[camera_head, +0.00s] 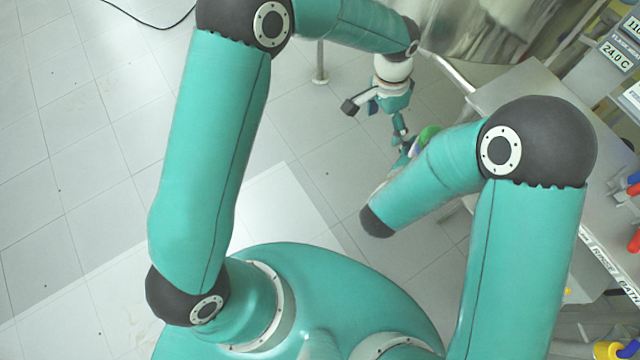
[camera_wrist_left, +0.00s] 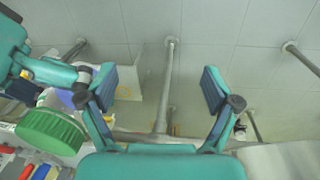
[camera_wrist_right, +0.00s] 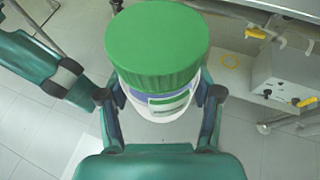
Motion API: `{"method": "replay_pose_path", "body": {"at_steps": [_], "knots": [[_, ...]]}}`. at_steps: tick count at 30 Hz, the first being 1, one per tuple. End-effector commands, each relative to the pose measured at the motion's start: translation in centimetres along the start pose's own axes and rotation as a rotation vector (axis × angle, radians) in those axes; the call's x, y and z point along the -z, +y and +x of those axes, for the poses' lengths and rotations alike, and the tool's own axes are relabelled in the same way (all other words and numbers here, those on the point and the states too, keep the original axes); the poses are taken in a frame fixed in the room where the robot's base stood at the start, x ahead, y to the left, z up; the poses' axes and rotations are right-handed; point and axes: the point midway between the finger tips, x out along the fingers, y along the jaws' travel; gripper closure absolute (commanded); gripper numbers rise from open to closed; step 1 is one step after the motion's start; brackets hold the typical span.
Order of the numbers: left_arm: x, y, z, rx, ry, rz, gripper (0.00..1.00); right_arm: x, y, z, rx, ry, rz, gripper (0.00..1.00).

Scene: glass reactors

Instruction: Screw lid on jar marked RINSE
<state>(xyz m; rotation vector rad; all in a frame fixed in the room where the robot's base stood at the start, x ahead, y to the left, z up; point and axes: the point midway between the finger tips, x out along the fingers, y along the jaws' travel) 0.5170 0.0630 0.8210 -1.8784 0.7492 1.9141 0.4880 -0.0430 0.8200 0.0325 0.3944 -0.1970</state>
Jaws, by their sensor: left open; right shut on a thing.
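A jar (camera_wrist_right: 165,105) with a bluish band and a pale label stands between the fingers of my right gripper (camera_wrist_right: 160,112), which is shut on it. The label's word is not legible. A green ribbed lid (camera_wrist_right: 158,45) sits on top of the jar; I cannot tell how tightly. The lid also shows at the lower left in the left wrist view (camera_wrist_left: 50,132) and as a small green patch in the head view (camera_head: 427,137). My left gripper (camera_wrist_left: 158,92) is open and empty, beside the lid. My right gripper is mostly hidden behind my right arm in the head view.
A grey bench (camera_head: 500,95) with instruments runs along the right; it has displays and red and blue items. A metal frame with yellow knobs (camera_wrist_right: 255,33) stands at the right in the right wrist view. Metal posts (camera_wrist_left: 166,85) rise from the tiled floor. The floor at left is clear.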

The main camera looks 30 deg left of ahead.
Motion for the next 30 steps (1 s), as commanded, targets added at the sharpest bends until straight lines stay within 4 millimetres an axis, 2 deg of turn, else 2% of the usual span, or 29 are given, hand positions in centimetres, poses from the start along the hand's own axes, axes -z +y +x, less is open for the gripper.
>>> {"method": "replay_pose_path", "body": {"at_steps": [1,3,6,9,12,18,21,24,30], "knots": [[-1.8,-0.3,2.9,-0.036,0.002,-0.057,0.11,-0.1,0.0,0.0,0.000,-0.002,0.001,1.00],[-3.7,-0.3,6.2,-0.081,0.025,-0.138,0.11,-0.1,0.0,0.0,0.000,-0.002,0.001,1.00],[-6.6,0.6,10.3,-0.139,0.060,-0.255,0.11,-0.1,0.0,0.0,0.000,-0.002,0.001,1.00],[-9.8,1.7,13.5,-0.183,0.091,-0.383,0.11,-0.1,0.0,0.0,0.000,-0.001,0.001,1.00],[-13.1,2.8,15.7,-0.209,0.116,-0.513,0.11,-0.1,0.0,0.0,0.000,-0.002,0.001,1.00],[-18.2,4.5,17.7,-0.218,0.146,-0.712,0.11,-0.1,0.0,0.0,0.000,-0.002,0.001,1.00],[-19.7,5.0,17.9,-0.213,0.155,-0.767,0.11,-0.1,0.0,0.0,0.000,-0.002,0.001,1.00],[-20.4,5.2,18.0,-0.208,0.160,-0.797,0.11,-0.1,0.0,0.0,0.000,-0.002,0.001,1.00],[-20.6,5.2,18.0,-0.206,0.163,-0.805,0.11,-0.1,0.0,0.0,0.000,-0.002,0.001,1.00]]}}
